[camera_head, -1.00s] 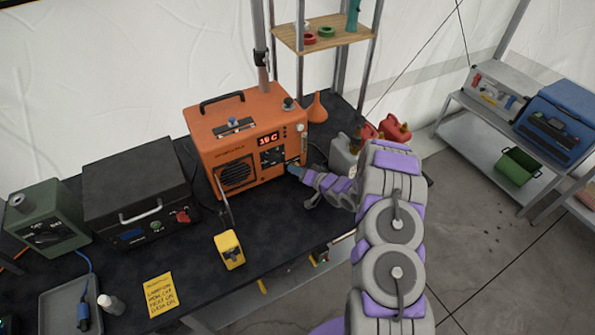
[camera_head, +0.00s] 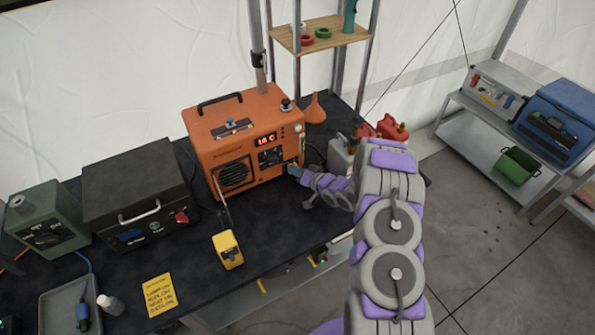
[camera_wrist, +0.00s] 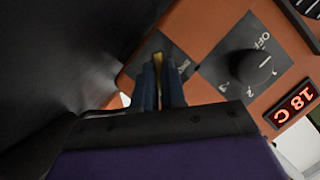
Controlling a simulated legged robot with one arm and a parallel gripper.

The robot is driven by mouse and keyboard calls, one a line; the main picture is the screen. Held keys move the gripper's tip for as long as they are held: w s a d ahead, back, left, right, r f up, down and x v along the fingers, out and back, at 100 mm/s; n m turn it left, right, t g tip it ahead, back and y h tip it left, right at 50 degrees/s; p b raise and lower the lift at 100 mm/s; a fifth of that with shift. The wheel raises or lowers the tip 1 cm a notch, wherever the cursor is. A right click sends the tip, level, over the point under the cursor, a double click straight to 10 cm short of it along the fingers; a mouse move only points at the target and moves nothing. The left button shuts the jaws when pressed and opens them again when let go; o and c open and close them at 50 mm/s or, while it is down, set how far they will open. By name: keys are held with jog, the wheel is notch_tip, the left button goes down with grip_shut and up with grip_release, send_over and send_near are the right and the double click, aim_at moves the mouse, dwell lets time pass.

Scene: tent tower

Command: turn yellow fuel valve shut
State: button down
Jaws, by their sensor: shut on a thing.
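The orange heater (camera_head: 240,145) stands on the black table, with a lit red display. In the wrist view its panel shows a black knob marked OFF (camera_wrist: 247,66) and a display reading 18 C (camera_wrist: 294,104). My gripper (camera_wrist: 160,82) is at the panel's dark lower corner plate, its fingers close together on a thin yellow piece, the yellow fuel valve (camera_wrist: 158,58). Only a narrow strip of the valve shows between the fingers, so its angle is hard to tell. In the head view my gripper (camera_head: 295,171) is at the heater's lower right front corner.
A black case (camera_head: 140,190) and a green box (camera_head: 45,225) stand left of the heater. A yellow device (camera_head: 228,250) and a yellow note (camera_head: 159,294) lie in front. A grey can (camera_head: 340,155) and red cans (camera_head: 392,130) are behind my arm. An orange funnel (camera_head: 315,110) stands behind the heater.

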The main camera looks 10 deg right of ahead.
jog(key=n, duration=0.1)
jog(key=n+h, duration=0.1)
jog(key=n, duration=0.1)
jog(key=shift+s+a+f+h+b, duration=0.25)
jog(key=shift+a+f+h+b, duration=0.05)
jog(key=shift+a+f+h, duration=0.1)
jog(key=shift+n+h+b, duration=0.9)
jog(key=shift+n, duration=0.3)
jog(key=shift+n+t+h+b, duration=0.5)
jog(key=shift+n+h+b, duration=0.2)
jog(key=shift+n+b, duration=0.25)
jog(key=shift+n+h+b, duration=0.5)
jog(key=shift+n+b, duration=0.4)
jog(key=shift+n, duration=0.05)
jog(key=shift+w+a+r+n+t+h+b, duration=0.1)
jog(key=shift+n+t+h+b, duration=0.65)
jog(key=shift+n+b, duration=0.65)
jog(key=shift+r, duration=0.1)
jog(key=c, duration=1.2)
grip_release()
jog(key=shift+w+r, duration=0.15)
